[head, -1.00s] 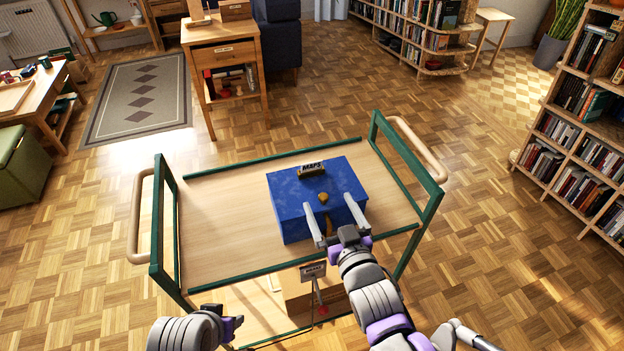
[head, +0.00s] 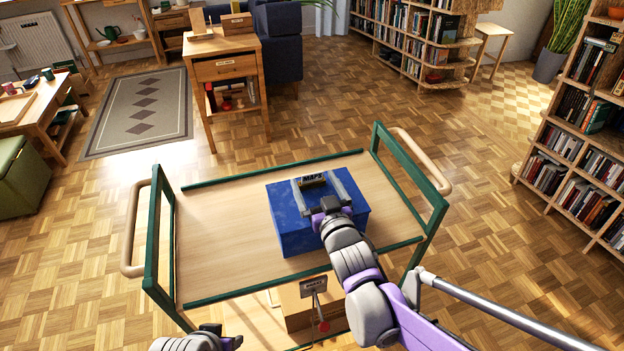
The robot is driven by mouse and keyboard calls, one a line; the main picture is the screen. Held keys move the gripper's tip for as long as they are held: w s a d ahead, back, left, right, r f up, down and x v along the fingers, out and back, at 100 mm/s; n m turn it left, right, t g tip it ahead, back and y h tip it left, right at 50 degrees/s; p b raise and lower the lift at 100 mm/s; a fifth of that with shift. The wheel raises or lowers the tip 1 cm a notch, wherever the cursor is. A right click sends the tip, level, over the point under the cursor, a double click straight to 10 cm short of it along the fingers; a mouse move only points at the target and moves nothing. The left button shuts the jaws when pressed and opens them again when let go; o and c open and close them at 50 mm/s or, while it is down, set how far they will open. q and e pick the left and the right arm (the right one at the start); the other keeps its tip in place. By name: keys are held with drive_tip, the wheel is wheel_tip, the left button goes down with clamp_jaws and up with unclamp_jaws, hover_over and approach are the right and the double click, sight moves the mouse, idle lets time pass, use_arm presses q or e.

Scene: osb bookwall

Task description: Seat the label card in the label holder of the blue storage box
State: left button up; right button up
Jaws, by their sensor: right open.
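The blue storage box (head: 284,232) sits on the top of a wooden cart. The label card (head: 314,179), dark with pale letters reading MAPS, is at the far part of the box's upper face. It is at the brass-coloured label holder (head: 312,185); I cannot tell how deep it sits. My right gripper (head: 314,177) is open, its two pale fingers reaching over the box on either side of the card. Whether they touch it is unclear. The gripper's body hides the near part of the box top. My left gripper (head: 230,341) is partly in view at the bottom edge, its jaws unclear.
The cart top (head: 225,235) has green rails (head: 250,278) and upright end frames with handles. The cart top is bare left of the box. A brown box (head: 298,312) with a label sits below. A wooden side table (head: 224,70) stands beyond the cart.

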drive_tip(key=c, duration=1.5)
wheel_tip(320, 180, up, 9)
drive_tip(key=p, duration=0.3)
drive_tip(key=shift+c, duration=0.2)
drive_tip(key=shift+g+h, duration=0.3)
drive_tip(key=shift+g, duration=0.5)
drive_tip(key=f+b, duration=0.2)
drive_tip(key=b, duration=0.1)
drive_tip(key=f+b, duration=0.2)
drive_tip(key=b, duration=0.1)
drive_tip(key=shift+w+a+f, duration=0.1)
drive_tip(key=shift+w+f, duration=0.1)
drive_tip(key=shift+f+g+b, duration=0.4)
drive_tip(key=shift+f+b, duration=0.4)
drive_tip(key=shift+b, duration=0.45)
